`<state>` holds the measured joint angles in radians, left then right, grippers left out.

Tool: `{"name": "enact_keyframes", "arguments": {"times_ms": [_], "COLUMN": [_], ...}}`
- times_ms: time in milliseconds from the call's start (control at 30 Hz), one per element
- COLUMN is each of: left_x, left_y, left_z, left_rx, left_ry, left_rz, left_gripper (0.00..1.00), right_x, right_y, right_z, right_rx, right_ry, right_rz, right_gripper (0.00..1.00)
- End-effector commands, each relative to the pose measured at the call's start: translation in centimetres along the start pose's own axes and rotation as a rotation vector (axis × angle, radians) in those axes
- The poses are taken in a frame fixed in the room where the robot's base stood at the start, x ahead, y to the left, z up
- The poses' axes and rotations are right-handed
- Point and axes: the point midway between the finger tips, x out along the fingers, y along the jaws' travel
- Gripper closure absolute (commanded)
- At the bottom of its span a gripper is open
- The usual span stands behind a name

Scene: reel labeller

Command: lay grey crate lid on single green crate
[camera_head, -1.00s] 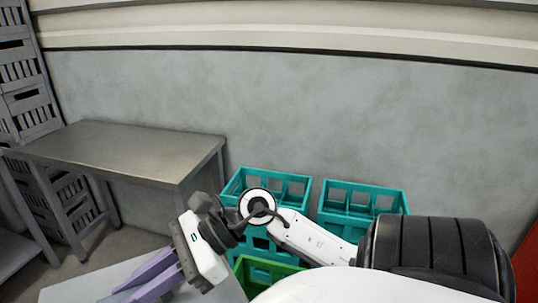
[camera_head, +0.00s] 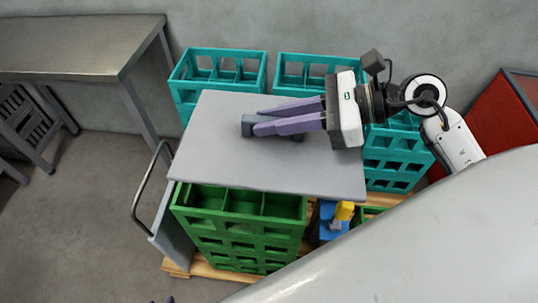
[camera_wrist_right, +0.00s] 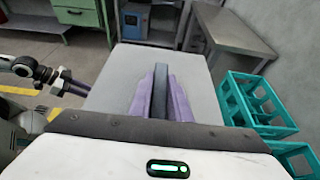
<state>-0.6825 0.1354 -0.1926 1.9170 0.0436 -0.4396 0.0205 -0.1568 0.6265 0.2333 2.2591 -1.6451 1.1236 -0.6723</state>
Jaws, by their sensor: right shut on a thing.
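The grey crate lid (camera_head: 230,165) is a flat plate with a dark bar handle (camera_wrist_right: 160,88) on top. My right gripper (camera_head: 264,121) is shut on that handle, coming in from the right. The lid is held roughly level over the back part of the green crate (camera_head: 240,235) and reaches past it to the right. The front compartments of the green crate show open below the lid's front edge; its back is hidden. My left gripper (camera_wrist_right: 72,87) shows with purple fingers at the left of the wrist view; only a tip shows at the bottom of the head view.
Teal crates (camera_head: 215,65) stand behind and right of the lid. A blue and yellow item (camera_head: 332,220) is right of the green crate, on a wooden pallet (camera_head: 205,270). A cart handle (camera_head: 140,205) is at left. A metal table (camera_head: 70,45) stands back left, a red box (camera_head: 505,115) at right.

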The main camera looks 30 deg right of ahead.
Motion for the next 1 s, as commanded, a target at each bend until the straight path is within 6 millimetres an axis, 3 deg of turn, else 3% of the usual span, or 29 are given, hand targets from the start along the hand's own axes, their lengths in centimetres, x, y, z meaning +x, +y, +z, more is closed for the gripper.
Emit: {"name": "enact_keyframes", "arguments": {"times_ms": [33,100,300,467,1000], "left_x": [1.7,3.0,5.6,6.4,6.7], "left_y": [-0.1,0.0,0.5,0.8,0.9], "left_z": [1.9,3.3,5.2,5.4,5.2], "left_rx": [0.002,0.006,0.016,0.018,0.019], "left_ry": [-0.006,-0.011,-0.005,0.003,0.013], "left_rz": [0.001,0.004,0.018,0.022,0.024], "left_gripper": [0.72,0.72,0.72,0.72,0.72], "right_x": [1.9,4.2,9.1,10.8,13.7], "right_y": [-0.3,-0.8,-2.3,-3.1,-3.2], "right_z": [-1.4,-2.2,-4.8,-6.0,-13.0], "right_rx": [-0.010,-0.014,-0.015,-0.011,-0.003], "right_ry": [-0.008,-0.012,-0.001,0.010,0.015], "right_rz": [0.009,0.018,0.016,0.004,0.003], "right_gripper": [1.00,1.00,1.00,1.00,1.00]}}
